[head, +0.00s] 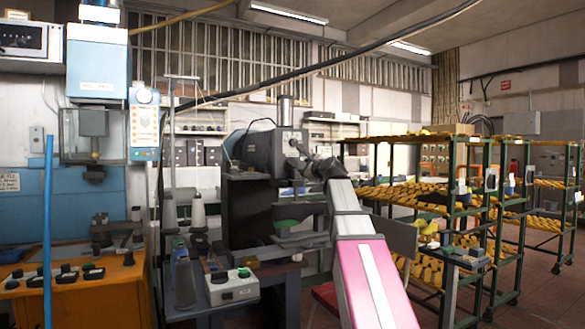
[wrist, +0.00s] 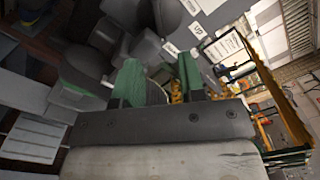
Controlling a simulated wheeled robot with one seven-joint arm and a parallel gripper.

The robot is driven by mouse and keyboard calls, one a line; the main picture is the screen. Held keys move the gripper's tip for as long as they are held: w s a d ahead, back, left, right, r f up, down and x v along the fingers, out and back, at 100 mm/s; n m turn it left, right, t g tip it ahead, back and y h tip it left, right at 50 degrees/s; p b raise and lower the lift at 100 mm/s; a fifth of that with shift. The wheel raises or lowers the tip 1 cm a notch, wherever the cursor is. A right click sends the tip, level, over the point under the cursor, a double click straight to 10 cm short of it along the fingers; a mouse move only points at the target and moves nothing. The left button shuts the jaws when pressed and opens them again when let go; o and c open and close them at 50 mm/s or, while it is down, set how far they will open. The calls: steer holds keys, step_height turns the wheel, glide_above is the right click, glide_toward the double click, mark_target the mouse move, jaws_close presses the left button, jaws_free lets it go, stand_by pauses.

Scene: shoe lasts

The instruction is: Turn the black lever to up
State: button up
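The grey machine (head: 272,150) stands at the middle of the head view. My gripper (head: 327,168) is at its right side, at the end of my pink and white arm. In the wrist view my gripper (wrist: 159,75) shows two green-faced fingers, spread apart. A dark grey part shows behind and between them; I cannot tell whether they touch it. Dark rounded machine parts (wrist: 115,40) lie beyond the fingers. A white label reading UP (wrist: 197,29) is on the grey panel just past the right finger. I cannot pick out the black lever with certainty; my gripper may hide it.
Green-framed racks (head: 450,195) with yellow shoe lasts stand to the right. An orange bench (head: 80,300) with dark parts is at the left. A white control box (head: 232,287) with buttons sits below the machine. Open floor (head: 545,300) shows at the far right.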

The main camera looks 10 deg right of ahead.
mark_target(294, 166)
steer(key=x, duration=1)
steer(key=shift+w+f, duration=0.1)
steer(key=shift+w, duration=0.1)
jaws_close()
